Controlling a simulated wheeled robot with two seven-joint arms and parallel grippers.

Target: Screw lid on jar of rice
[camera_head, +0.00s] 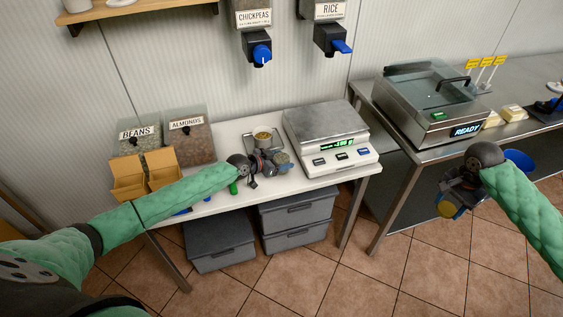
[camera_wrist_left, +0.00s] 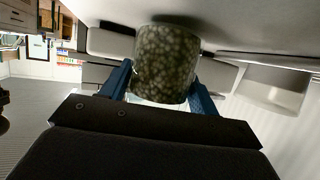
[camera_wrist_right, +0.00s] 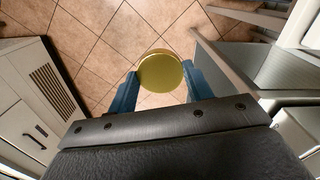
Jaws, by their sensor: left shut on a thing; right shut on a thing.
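A glass jar (camera_head: 284,160) with pale, speckled contents stands at the white table, left of the scale. My left gripper (camera_head: 273,164) is shut on its side; in the left wrist view the jar (camera_wrist_left: 166,62) sits between the two blue fingers (camera_wrist_left: 163,90). No lid shows on the jar in the head view, though its rim is small. My right gripper (camera_head: 450,202) is shut on a round gold lid (camera_head: 446,210), far right of the jar, over the floor. The lid (camera_wrist_right: 160,72) shows flat-on between the fingers (camera_wrist_right: 158,88) in the right wrist view.
Bins of beans (camera_head: 137,139) and almonds (camera_head: 188,142) and a cardboard box (camera_head: 128,188) stand left. A metal counter (camera_head: 385,105) carries a machine (camera_head: 430,112).

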